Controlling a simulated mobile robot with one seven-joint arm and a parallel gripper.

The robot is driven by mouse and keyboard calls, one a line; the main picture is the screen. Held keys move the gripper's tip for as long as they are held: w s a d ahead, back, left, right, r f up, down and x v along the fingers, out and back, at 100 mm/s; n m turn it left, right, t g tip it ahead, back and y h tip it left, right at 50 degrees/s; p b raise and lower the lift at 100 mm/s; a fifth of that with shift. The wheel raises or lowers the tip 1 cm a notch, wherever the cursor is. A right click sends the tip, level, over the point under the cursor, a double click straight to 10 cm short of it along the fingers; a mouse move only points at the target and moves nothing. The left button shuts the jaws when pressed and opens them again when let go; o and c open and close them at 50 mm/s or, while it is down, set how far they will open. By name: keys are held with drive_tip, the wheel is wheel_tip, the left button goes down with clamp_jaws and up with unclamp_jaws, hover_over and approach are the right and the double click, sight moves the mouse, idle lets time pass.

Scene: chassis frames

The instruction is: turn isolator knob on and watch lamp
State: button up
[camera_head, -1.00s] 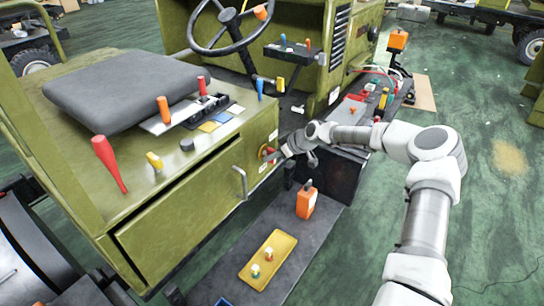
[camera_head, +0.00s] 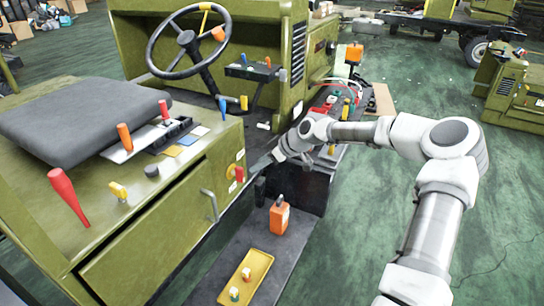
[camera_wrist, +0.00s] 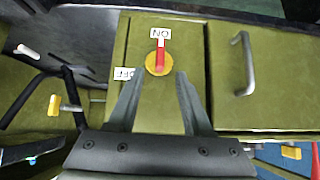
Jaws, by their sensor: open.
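The isolator knob (camera_head: 235,172) is a red handle on a yellow disc, on the green side panel of the vehicle. In the wrist view the red handle (camera_wrist: 160,58) lies in line with the ON label (camera_wrist: 161,33), its end close to that label. I cannot pick out a lamp.
A grey door handle (camera_head: 209,205) sticks out left of the knob and also shows in the wrist view (camera_wrist: 242,64). An orange box (camera_head: 279,217) and a yellow tray (camera_head: 246,277) are on the dark step below.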

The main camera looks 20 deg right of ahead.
drive_tip(key=v, duration=0.6)
drive_tip(key=shift+s, duration=0.1)
